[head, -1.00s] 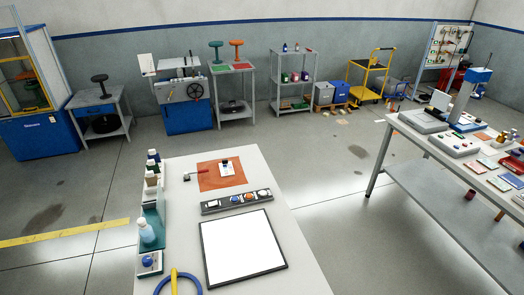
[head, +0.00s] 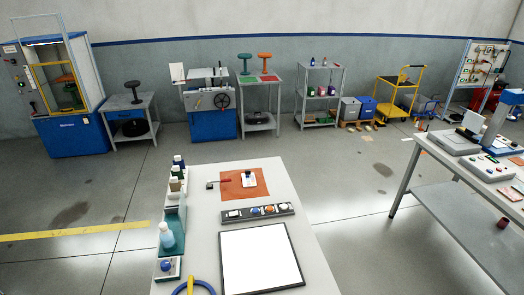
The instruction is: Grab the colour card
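I cannot pick out the colour card with certainty in the head view. A small white item with a dark mark (head: 249,179) lies on an orange-brown mat (head: 232,191) on the near white table (head: 205,255); it is too small to identify. A large white panel with a black frame (head: 261,259) lies flat at the table's front. Neither of my grippers is in view.
A dark strip with round buttons (head: 257,212) lies behind the panel. A second table (head: 450,160) with devices stands at right. Open floor (head: 345,240) separates the tables.

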